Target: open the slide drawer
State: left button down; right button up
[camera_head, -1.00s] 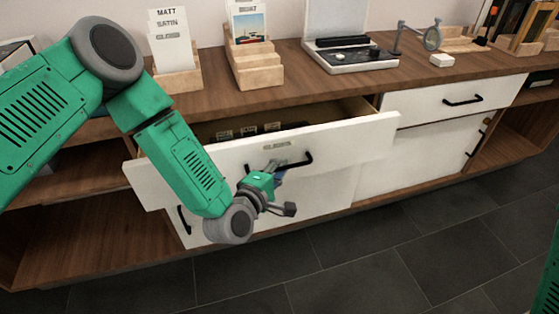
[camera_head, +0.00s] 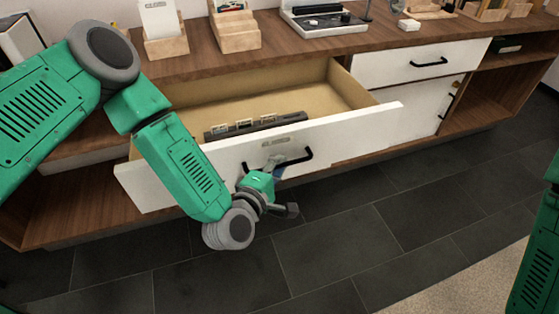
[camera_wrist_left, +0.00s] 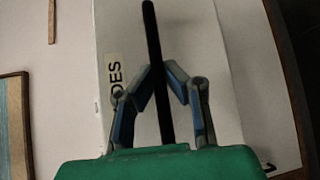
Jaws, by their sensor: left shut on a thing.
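The slide drawer (camera_head: 350,127) with a white front stands well out of the wooden cabinet, and its pale wooden inside shows. A dark rack (camera_head: 255,126) with small labelled cards lies in it behind the front. The black bar handle (camera_head: 305,158) is on the drawer front below a small label. My left gripper (camera_head: 275,167) is at the left part of this handle, shut on it. In the left wrist view the black handle (camera_wrist_left: 157,60) runs between the two fingers of the gripper (camera_wrist_left: 163,75). My right gripper is out of view; only part of my right arm shows at the right edge.
The countertop (camera_head: 275,45) carries card holders (camera_head: 235,33) and a white device (camera_head: 322,20). To the right are a closed white drawer (camera_head: 385,66) and a cabinet door (camera_head: 400,112). The dark tiled floor (camera_head: 335,240) in front is clear.

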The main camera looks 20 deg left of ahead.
pick_arm(q)
jog(key=shift+s+a+f, duration=0.1)
jog(key=shift+s+f, duration=0.05)
jog(key=shift+f, duration=0.1)
jog(key=c, duration=1.7)
grip_release()
jog(key=shift+o, duration=0.5)
jog(key=shift+r, duration=0.1)
jog(key=v, duration=1.2)
